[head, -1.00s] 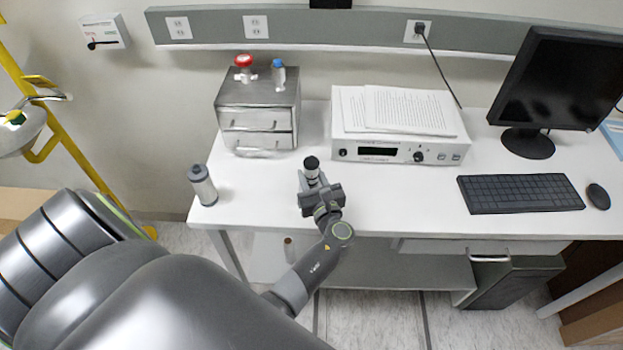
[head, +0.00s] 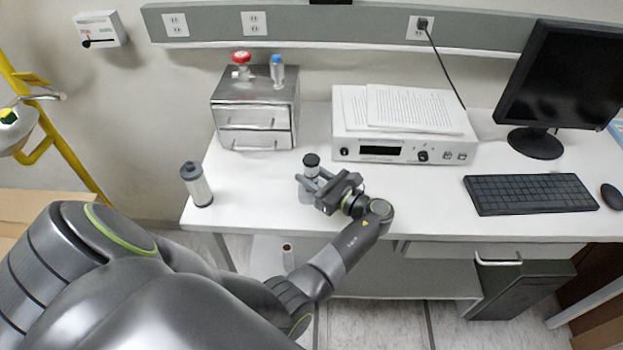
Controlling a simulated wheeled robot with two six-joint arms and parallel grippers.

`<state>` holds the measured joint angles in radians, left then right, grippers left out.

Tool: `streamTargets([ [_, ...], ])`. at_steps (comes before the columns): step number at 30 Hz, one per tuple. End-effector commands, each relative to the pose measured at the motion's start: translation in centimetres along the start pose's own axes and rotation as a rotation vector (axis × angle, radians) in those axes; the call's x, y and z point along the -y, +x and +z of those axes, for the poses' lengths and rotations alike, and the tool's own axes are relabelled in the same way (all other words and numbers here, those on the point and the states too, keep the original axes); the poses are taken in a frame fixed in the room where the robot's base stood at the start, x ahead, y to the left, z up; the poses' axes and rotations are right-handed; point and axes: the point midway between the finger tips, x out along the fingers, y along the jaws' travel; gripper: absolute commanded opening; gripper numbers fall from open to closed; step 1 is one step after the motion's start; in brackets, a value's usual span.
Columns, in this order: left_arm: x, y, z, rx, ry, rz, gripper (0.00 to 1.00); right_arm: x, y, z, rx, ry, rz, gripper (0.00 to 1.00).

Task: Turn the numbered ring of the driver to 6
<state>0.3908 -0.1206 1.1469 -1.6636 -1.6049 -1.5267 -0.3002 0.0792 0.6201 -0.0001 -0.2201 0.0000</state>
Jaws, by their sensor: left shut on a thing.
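A small upright cylinder with a black top (head: 311,160) and a light grey body stands near the front edge of the bench; I take it to be the driver. My left gripper (head: 309,184) reaches it from the right, its two fingers on either side of the body, shut on it. The fingers hide part of the body. The numbers on its ring are too small to read, so I cannot tell the setting. My right gripper is not in view.
A grey-capped cylinder (head: 196,184) stands at the bench's left end. Behind are a metal drawer box (head: 254,115) with red and blue fittings and a white instrument (head: 405,147) with papers on top. A keyboard (head: 533,194) lies right. The bench (head: 255,195) is clear left of the gripper.

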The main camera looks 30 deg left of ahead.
Motion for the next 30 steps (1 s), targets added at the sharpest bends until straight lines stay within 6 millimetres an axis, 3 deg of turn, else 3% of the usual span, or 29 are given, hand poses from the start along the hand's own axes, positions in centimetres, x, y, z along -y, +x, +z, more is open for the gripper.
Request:
streamTargets([
  [30, 0.0, 0.0, 0.0, 0.0, -0.001, 0.138, 0.11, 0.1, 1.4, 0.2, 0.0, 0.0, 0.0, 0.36],
])
